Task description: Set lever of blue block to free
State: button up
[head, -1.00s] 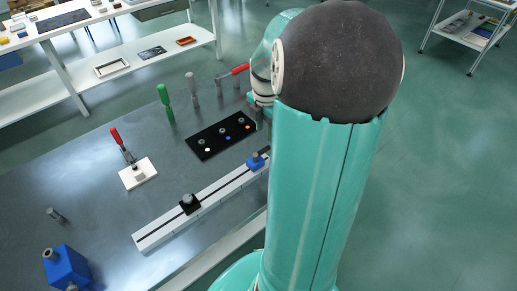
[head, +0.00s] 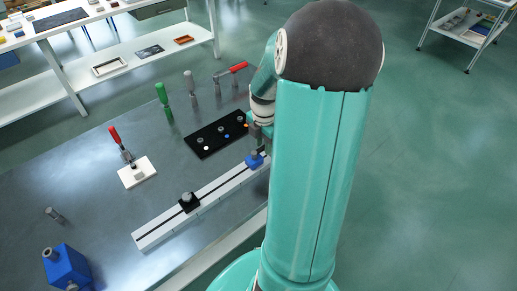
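A small blue block (head: 254,160) sits on the white slotted rail (head: 165,228), near its far right end. A dark knob or lever stands on top of it; its setting is too small to read. My gripper (head: 262,132) is just above and behind this block, partly hidden by my arm. Its fingertips are not clear, so I cannot tell whether it is open or touches the block. A larger blue block (head: 66,268) with grey round fittings stands at the lower left of the table, well away from my gripper.
A black slider (head: 188,203) sits mid-rail. Behind the rail are a black panel (head: 208,141) with small knobs, a red-handled clamp on a white plate (head: 138,177), a green-handled clamp (head: 163,96) and a red-handled lever (head: 238,67). The left middle of the table is bare.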

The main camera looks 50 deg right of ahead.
grip_shut()
jog(key=shift+w+n, duration=0.3)
jog(key=shift+n, duration=0.55)
jog(key=shift+w+n, duration=0.25)
jog(key=shift+n, duration=0.6)
jog(key=shift+w+a+n, duration=0.1)
jog(key=shift+w+n, duration=0.2)
jog(key=shift+n, duration=0.55)
jog(key=shift+w+a+n, duration=0.1)
jog(key=shift+w+n, duration=0.15)
jog(key=shift+n, duration=0.6)
